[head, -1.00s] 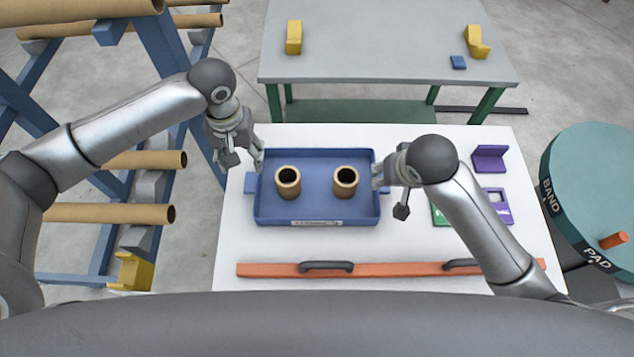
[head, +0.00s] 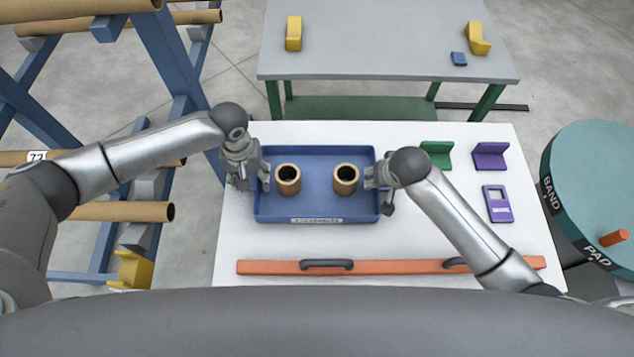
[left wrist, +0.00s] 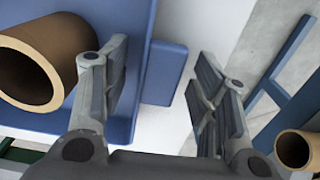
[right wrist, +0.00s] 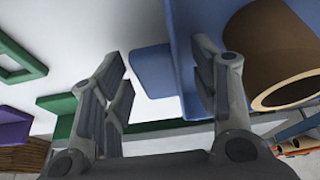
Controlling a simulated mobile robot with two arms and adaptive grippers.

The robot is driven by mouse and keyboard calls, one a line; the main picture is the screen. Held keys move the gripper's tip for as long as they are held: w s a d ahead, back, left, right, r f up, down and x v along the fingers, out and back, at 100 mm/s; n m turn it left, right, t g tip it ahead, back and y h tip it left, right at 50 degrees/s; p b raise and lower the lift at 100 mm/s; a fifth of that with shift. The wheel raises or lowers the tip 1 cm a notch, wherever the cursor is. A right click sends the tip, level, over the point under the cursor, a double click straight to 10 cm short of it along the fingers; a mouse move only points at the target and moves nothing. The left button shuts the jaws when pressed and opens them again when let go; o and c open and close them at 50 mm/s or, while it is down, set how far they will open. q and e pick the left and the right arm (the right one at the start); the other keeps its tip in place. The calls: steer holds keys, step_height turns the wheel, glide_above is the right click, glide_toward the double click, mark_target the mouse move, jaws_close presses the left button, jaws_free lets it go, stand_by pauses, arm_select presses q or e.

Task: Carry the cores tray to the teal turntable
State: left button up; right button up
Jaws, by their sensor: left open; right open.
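The blue cores tray (head: 318,208) lies on the white table and holds two upright brown cores (head: 288,179) (head: 345,179). My left gripper (head: 252,180) is open at the tray's left end; in the left wrist view its fingers stand either side of the blue end tab (left wrist: 164,72), apart from it. My right gripper (head: 380,185) is open at the right end; in the right wrist view the other tab (right wrist: 150,70) shows between and beyond its fingers. The teal turntable (head: 592,165), marked BAND and PAD, stands right of the table.
An orange bar (head: 400,268) with dark handles lies along the table's near edge. A green bracket (head: 437,154), a purple bracket (head: 490,156) and a purple device (head: 498,204) lie right of the tray. An orange peg (head: 613,239) stands on the turntable. A tube rack is at left.

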arm_select(q)
steer(key=shift+c, duration=0.4)
arm_select(e)
steer(key=shift+c, duration=0.4)
arm_select(q)
jaws_close()
arm_select(e)
jaws_close()
arm_select(q)
steer(key=shift+r, duration=0.15)
arm_select(e)
steer(key=shift+r, duration=0.15)
